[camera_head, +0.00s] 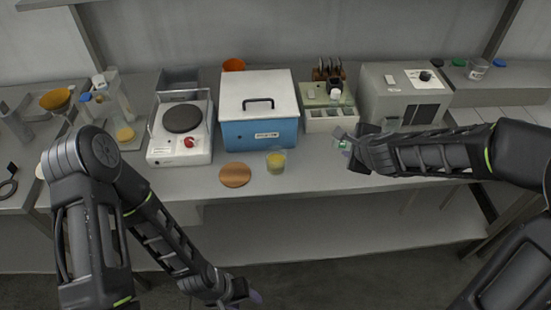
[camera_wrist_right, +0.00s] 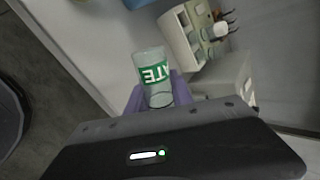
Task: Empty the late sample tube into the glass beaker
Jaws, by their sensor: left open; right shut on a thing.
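The glass beaker (camera_head: 276,161) stands on the bench in front of the blue box, with yellowish contents. The right gripper is to the right of the beaker, apart from it. My left gripper (camera_head: 247,297) is open and empty, low in front of the bench.
A copper-coloured disc (camera_head: 235,175) lies left of the beaker. Behind stand a hot plate (camera_head: 160,151), a blue box (camera_head: 272,134) with a white lid, a sample rack (camera_head: 330,122) and a grey instrument (camera_head: 385,88). The bench front between beaker and right gripper is clear.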

